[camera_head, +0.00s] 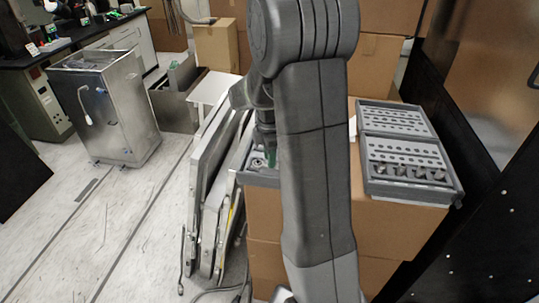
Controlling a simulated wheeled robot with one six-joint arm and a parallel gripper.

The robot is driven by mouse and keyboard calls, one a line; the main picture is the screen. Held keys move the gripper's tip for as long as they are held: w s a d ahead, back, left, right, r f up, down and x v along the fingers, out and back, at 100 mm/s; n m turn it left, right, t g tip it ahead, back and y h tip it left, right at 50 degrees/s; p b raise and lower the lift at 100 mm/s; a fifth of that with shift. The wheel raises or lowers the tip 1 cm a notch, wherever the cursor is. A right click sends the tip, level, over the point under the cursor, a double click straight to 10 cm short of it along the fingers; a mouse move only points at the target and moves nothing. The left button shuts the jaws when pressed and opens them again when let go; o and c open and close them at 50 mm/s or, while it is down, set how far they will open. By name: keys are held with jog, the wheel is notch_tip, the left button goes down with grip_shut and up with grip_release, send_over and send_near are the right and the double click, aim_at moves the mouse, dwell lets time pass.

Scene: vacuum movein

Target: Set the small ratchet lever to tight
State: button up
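My grey arm stands across the middle of the head view and hides much behind it. My gripper (267,150) points down at the arm's left side, over a grey tray (258,180) on cardboard boxes. Its fingers are too small and too covered to tell whether they are open or shut. A small green thing (271,158) shows close to it; I cannot tell whether they touch. Small metal parts (257,163) lie in the tray. I cannot make out the small ratchet lever or its setting; it may be among these parts or behind the arm.
A grey socket tray (412,192) sits on the cardboard box (385,235) at right. Leaning metal panels (207,190) stand left of the boxes. A dark panel (500,215) closes the right side. A metal cabinet (118,110) stands far left; the floor (120,220) before it is open.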

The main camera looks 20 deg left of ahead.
grip_shut()
jog(key=shift+m, duration=0.3)
jog(key=m, duration=0.2)
jog(key=m+b, duration=0.1)
jog(key=m, duration=0.1)
jog(key=shift+s+d+m, duration=0.1)
jog(key=shift+s+m, duration=0.1)
jog(key=shift+m, duration=0.1)
jog(key=m, duration=0.5)
jog(key=shift+s+m+b, duration=0.25)
jog(key=shift+m+b, duration=0.05)
jog(key=shift+m, duration=0.1)
jog(key=shift+o, duration=0.7)
grip_release()
